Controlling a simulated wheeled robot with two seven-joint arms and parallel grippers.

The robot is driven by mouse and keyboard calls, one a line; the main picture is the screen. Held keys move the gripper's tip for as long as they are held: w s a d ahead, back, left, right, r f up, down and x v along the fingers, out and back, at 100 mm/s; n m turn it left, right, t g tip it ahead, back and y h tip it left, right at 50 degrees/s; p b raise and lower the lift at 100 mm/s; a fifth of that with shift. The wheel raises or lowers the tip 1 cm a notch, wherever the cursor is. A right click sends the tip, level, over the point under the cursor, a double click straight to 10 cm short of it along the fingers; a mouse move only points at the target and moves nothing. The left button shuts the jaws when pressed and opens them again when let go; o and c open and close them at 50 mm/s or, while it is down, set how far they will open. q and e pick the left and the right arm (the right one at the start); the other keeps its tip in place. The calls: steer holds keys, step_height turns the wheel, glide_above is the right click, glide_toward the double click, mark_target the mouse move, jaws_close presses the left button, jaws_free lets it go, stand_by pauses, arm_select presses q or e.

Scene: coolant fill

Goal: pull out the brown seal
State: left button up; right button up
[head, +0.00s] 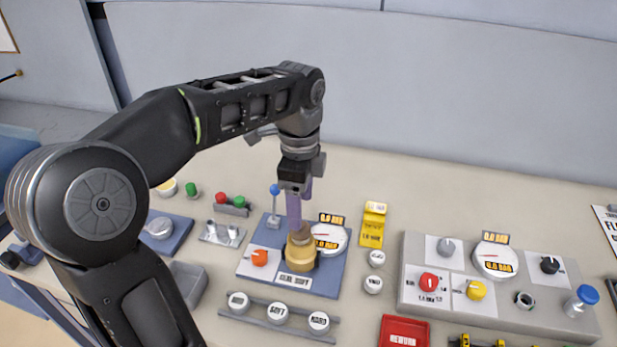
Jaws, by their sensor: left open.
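The brown seal (303,240) appears as a brownish piece at the top of a brass-coloured cylinder (301,257) on the blue test plate (334,272). My left gripper (299,226) points straight down over it, with its purple fingers right at the seal. The jaws are open. The fingers partly cover the seal, and I cannot tell whether they touch it. My right gripper is not in view.
The plate also carries a gauge (328,239), an orange knob (260,257) and a blue-topped lever (274,190). A rack of labelled white caps (278,313) lies in front. A yellow box (373,225), red tray (404,331) and grey control panel (480,305) are to the right.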

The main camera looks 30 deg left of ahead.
mark_target(301, 233)
arm_select(q)
steer(key=shift+w+a+r, duration=0.1)
steer(key=shift+r, duration=0.05)
steer(key=shift+s+r, duration=0.1)
steer(key=shift+s, duration=0.15)
steer(key=shift+w+f, duration=0.1)
steer(key=shift+f, duration=0.2)
step_height(301, 233, down, 7)
steer(key=shift+f+p, duration=0.2)
steer(key=shift+p, duration=0.25)
